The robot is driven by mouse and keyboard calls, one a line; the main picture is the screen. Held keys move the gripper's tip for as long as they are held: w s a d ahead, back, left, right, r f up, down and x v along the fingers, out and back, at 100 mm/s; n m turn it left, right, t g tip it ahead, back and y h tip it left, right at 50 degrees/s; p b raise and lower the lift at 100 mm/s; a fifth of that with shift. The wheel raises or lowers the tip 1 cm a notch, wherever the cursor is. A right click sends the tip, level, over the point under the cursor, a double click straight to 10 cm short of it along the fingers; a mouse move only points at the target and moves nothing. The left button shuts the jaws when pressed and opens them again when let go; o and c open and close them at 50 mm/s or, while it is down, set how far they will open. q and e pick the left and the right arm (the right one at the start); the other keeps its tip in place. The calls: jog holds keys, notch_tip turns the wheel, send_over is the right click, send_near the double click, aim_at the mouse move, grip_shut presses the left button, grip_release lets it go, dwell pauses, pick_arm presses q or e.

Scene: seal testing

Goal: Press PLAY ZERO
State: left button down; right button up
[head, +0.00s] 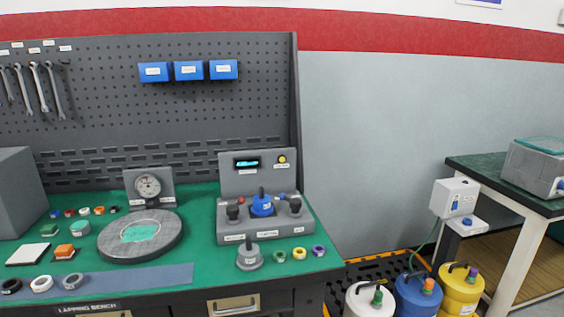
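A grey test unit (232,182) stands on the right part of the green bench top. Its upright panel has a small display (246,163) with cyan characters and a yellow round button (282,159) with a small label under it. The label is too small to read, so I cannot tell which control is PLAY ZERO. A blue valve-like part (262,206) sits in the unit's middle, between two dark knobs (233,212). A small red part and a small blue part also show on the unit. Neither of my grippers is in view.
A dial gauge (148,186) stands behind a round grey plate (112,240). A grey fitting (249,258) and several coloured rings lie in front of the unit. White, blue and yellow canisters (458,291) stand on the floor at right. A second table (478,170) is at far right.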

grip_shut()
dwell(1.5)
